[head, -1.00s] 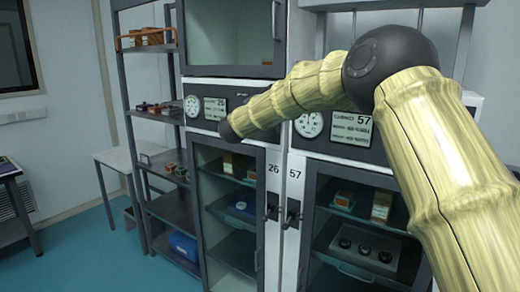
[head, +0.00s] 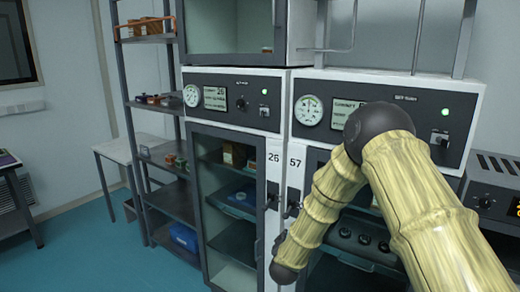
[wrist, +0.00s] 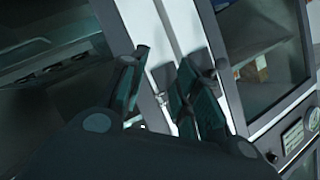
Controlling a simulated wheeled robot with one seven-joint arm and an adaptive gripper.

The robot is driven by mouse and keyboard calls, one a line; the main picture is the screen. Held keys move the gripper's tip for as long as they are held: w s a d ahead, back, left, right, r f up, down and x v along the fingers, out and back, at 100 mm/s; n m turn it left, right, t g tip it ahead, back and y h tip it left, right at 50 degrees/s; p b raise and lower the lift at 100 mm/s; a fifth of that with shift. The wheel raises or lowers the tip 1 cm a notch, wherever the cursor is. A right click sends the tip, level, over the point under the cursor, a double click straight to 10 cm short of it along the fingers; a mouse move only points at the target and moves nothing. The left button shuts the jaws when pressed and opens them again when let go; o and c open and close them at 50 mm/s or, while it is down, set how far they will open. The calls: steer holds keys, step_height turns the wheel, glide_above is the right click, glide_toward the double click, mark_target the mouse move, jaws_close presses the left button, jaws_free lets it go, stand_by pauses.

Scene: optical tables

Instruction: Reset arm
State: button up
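My arm, with bamboo-textured links and dark joints, reaches in from the lower right of the head view. It bends at a dark joint, and the forearm points down and left in front of the cabinets. My gripper (wrist: 165,65) is not visible in the head view. In the wrist view its two dark fingers stand apart with a gap between them. Nothing is seen held; white door-frame strips and a handle show behind the gap.
Cabinet 26 (head: 273,170) and cabinet 57 (head: 295,177) stand side by side close behind my arm, glass doors shut. An open shelf rack (head: 128,105) and a white side table (head: 113,149) are at left. Blue floor (head: 95,250) is clear at lower left.

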steer(key=s+d+f+n+g+y+b, duration=0.1)
steer(key=s+d+f+n+g, duration=0.2)
steer(key=s+f, duration=0.9)
steer(key=s+d+f+n+g+y, duration=0.1)
steer(key=s+d+f+n+g, duration=0.2)
steer(key=s+f, duration=0.9)
steer(key=s+d+f+n+g, duration=0.1)
steer(key=s+d+g, duration=0.1)
steer(key=s, duration=0.9)
steer(key=s+d+f+n+g, duration=0.1)
steer(key=s+d+g, duration=0.1)
steer(key=s, duration=1)
steer(key=s+d+f+n+g+b, duration=0.1)
steer(key=s+d+g, duration=0.2)
steer(key=s, duration=0.8)
steer(key=shift+s+f+g, duration=0.25)
steer(key=shift+s+g, duration=0.05)
steer(key=shift+g, duration=0.1)
